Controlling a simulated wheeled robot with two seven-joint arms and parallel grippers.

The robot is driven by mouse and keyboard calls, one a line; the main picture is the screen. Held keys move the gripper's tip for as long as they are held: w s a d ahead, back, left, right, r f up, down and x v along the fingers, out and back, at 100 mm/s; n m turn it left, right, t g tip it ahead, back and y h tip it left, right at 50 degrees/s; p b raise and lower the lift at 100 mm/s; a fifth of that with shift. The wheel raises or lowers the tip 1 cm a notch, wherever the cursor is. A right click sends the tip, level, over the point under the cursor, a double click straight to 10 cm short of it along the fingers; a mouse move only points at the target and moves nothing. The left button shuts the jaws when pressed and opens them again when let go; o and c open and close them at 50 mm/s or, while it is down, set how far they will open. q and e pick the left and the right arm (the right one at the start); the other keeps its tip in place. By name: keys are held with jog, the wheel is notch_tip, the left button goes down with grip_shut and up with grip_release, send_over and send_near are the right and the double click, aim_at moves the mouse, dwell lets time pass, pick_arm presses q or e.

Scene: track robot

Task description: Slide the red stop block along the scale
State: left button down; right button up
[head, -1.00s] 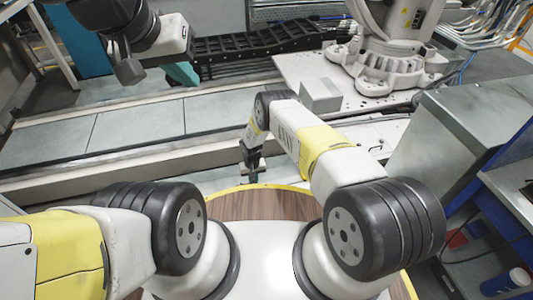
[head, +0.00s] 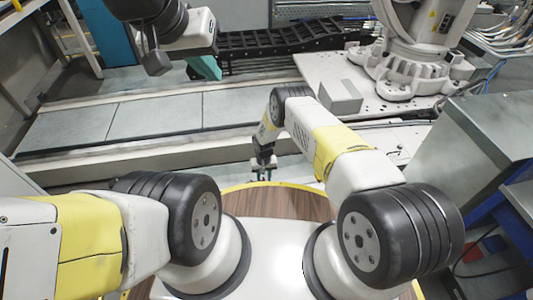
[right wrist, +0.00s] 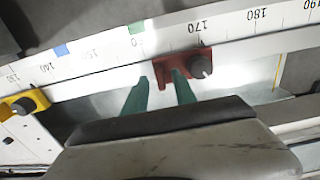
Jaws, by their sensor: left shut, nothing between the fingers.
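The red stop block (right wrist: 192,63), with a black knob, sits on the white scale rail (right wrist: 100,52) in the right wrist view, just below the 170 mark. My right gripper (right wrist: 160,80) has two green fingers spread apart. The right fingertip overlaps the block's left part. The left fingertip is just left of the block, with a small gap showing. Whether the fingers touch the block I cannot tell. In the head view the right gripper (head: 263,166) points down beyond the round wooden table; the block is too small to make out there. My left gripper is out of view.
A yellow block (right wrist: 25,103) with a black knob sits at the scale's left, near 130. Blue (right wrist: 62,50) and green (right wrist: 136,27) marks are on the scale. The wooden table (head: 285,201) lies nearest me; a grey cabinet (head: 470,150) stands at right.

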notch_tip(320, 180, up, 7)
dwell(0.3)
dwell(0.4)
